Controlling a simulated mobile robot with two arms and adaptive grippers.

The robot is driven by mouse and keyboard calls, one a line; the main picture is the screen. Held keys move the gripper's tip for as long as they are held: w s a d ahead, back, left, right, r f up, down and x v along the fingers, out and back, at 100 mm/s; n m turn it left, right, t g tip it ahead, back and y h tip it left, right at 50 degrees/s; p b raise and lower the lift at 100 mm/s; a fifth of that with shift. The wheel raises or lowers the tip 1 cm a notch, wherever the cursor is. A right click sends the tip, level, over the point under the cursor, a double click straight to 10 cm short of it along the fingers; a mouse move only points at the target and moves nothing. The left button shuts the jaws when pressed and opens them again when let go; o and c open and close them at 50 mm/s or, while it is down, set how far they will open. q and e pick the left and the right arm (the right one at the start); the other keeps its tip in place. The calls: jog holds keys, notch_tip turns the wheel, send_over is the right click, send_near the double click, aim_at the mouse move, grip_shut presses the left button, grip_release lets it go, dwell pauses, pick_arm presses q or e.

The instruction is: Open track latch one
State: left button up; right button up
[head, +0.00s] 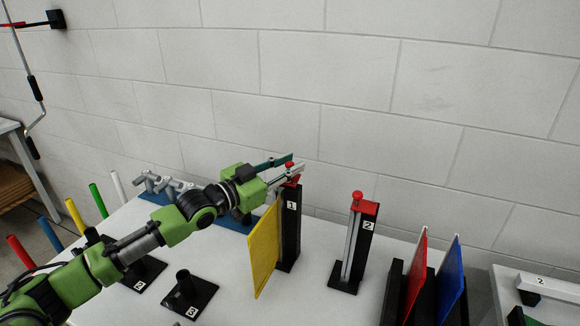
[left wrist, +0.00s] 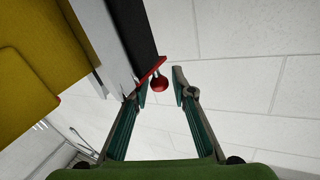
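Track one is a black upright post (head: 291,235) with a "1" label and a red latch on top. The latch's red knob (left wrist: 158,85) shows in the left wrist view between my fingertips, with a gap on the right finger's side. My left gripper (head: 297,164) is open at the top of this post, its fingers partly covering the red latch (head: 291,180) in the head view. A yellow panel (head: 264,252) stands upright against the left side of track one. My right gripper is not in view.
Track two (head: 365,245) stands to the right with its own red latch and knob (head: 358,196). Red (head: 416,275) and blue (head: 450,280) panels stand in a black rack farther right. Black numbered stands (head: 190,295) and colored rods (head: 75,216) are at left. A wall is behind.

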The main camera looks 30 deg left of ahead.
pick_arm(q)
jog(key=shift+s+a+f, duration=0.1)
jog(key=shift+s, duration=0.05)
jog(key=shift+s+a, duration=0.1)
jog(key=shift+s, duration=0.15)
jog(key=v, duration=1.1)
jog(key=shift+s, duration=0.15)
jog(key=shift+a, duration=0.1)
dwell(0.6)
